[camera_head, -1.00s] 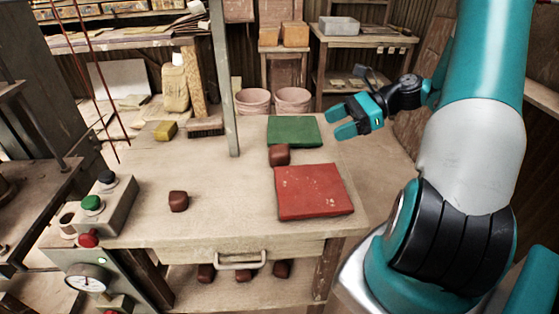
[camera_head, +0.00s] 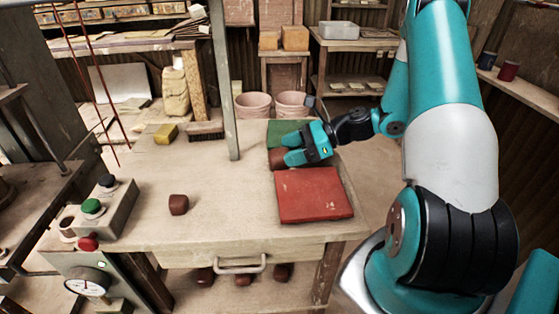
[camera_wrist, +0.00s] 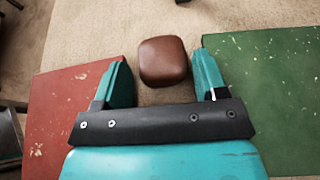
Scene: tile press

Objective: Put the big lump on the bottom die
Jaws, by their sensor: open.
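A brown lump (camera_head: 277,158) sits on the table between the green mat and the red mat, partly hidden by my gripper (camera_head: 291,149). In the wrist view this lump (camera_wrist: 163,62) lies between the tips of my open gripper (camera_wrist: 160,55), with gaps on both sides. A second brown lump (camera_head: 178,205) sits alone at the table's middle left; it looks somewhat smaller. The press stands at the left edge; a dark round part (camera_head: 5,190) on its bed is cut off, and I cannot tell if it is the bottom die.
The red mat (camera_head: 313,194) and green mat (camera_head: 285,126) lie on the table's right side. A metal post (camera_head: 224,80) rises at the table's back. A button box (camera_head: 103,207) stands at the left. The table's middle is clear.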

